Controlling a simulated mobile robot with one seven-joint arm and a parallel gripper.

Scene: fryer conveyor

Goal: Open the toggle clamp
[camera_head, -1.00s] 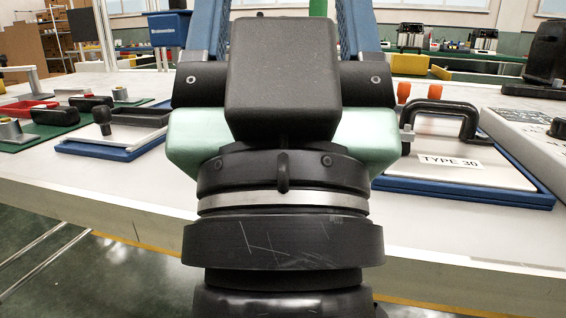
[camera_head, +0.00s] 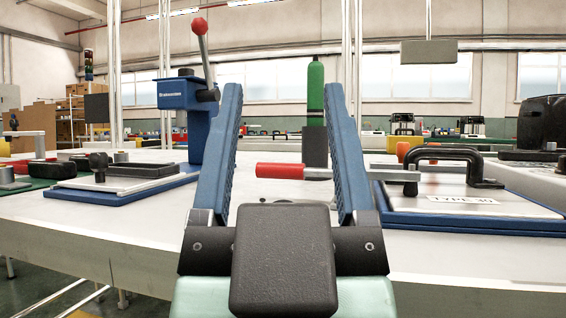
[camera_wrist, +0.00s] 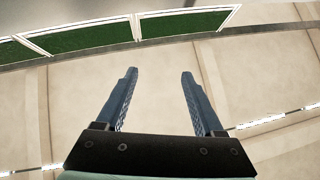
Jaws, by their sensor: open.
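The toggle clamp appears to be the red-handled lever (camera_head: 280,171) lying level above the table. Its grey arm (camera_head: 392,175) runs right, ending in a bolt over the blue-edged TYPE 30 plate (camera_head: 465,208). My right finger hides its middle. My gripper (camera_head: 284,92) is open and empty, its two blue fingers pointing up in the head view. The red handle shows between the fingers, apparently beyond them; the exact depth is unclear. In the wrist view, my open gripper (camera_wrist: 158,75) has nothing between its fingers, and no clamp shows.
A green cylinder (camera_head: 315,90) on a dark block stands upright behind the red handle. A black handle (camera_head: 445,155) sits on the TYPE 30 plate. A blue press (camera_head: 180,95) with a red-knobbed lever stands at left. The white table's front edge (camera_head: 110,248) crosses below.

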